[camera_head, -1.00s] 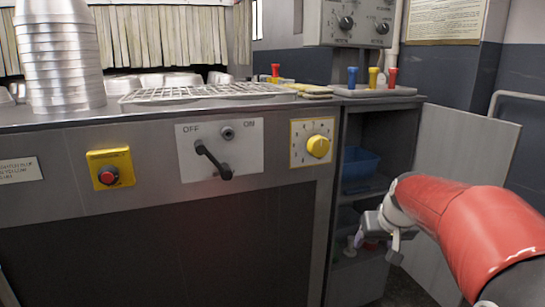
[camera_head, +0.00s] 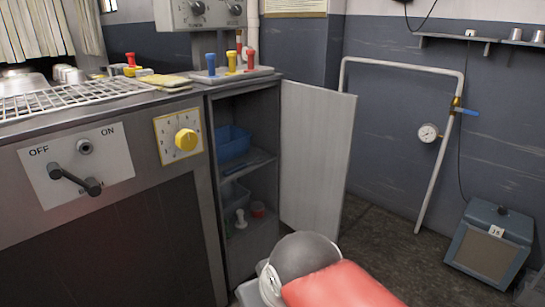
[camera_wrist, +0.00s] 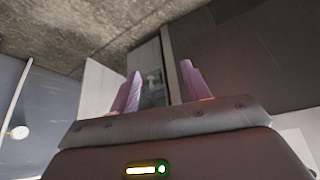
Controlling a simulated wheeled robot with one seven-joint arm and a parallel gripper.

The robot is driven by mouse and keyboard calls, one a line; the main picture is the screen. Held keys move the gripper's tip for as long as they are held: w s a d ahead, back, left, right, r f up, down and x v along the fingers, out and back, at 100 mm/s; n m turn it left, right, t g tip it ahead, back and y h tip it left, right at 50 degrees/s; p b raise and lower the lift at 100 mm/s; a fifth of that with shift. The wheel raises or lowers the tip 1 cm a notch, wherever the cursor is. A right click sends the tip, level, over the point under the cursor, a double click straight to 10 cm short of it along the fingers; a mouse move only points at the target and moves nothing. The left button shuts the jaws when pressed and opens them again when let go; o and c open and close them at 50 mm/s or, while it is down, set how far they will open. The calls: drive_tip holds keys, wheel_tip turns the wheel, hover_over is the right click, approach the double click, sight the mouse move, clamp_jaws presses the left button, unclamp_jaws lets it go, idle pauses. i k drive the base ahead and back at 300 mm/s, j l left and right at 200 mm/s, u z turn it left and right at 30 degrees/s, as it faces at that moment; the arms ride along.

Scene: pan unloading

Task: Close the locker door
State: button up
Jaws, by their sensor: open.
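The locker (camera_head: 248,225) stands open at the right end of the machine. Its pale grey door (camera_head: 316,155) is swung out to the right, showing its flat face. In the wrist view, which looks upside down, the door (camera_wrist: 104,92) is a pale panel left of the locker's opening. My gripper (camera_wrist: 160,85) is open and empty, its two purple fingers apart, with the locker opening seen between them. No contact with the door is visible. In the head view my red arm reaches in at the bottom, below the door, and the fingers are hidden.
Inside the locker are a blue bin (camera_head: 232,142) and small items on a lower shelf. The machine's lever (camera_head: 75,181) and yellow knob (camera_head: 186,139) stick out at left. A pipe with a gauge (camera_head: 428,132) and a blue box (camera_head: 488,243) stand right. Floor between is clear.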

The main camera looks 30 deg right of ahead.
sight(318, 124)
drive_tip(key=i+l, duration=0.15)
drive_tip(key=l, duration=0.25)
drive_tip(key=i+l, duration=0.15)
drive_tip(key=l, duration=0.25)
drive_tip(key=i+l, duration=0.15)
drive_tip(key=l, duration=0.25)
drive_tip(key=i+l, duration=0.1)
drive_tip(key=l, duration=0.3)
drive_tip(key=i+l, duration=0.15)
drive_tip(key=l, duration=0.25)
drive_tip(key=i+l+u, duration=0.2)
drive_tip(key=l+u, duration=0.3)
drive_tip(key=l, duration=0.45)
drive_tip(key=l+u, duration=0.5)
drive_tip(key=l, duration=0.45)
drive_tip(key=u, duration=0.65)
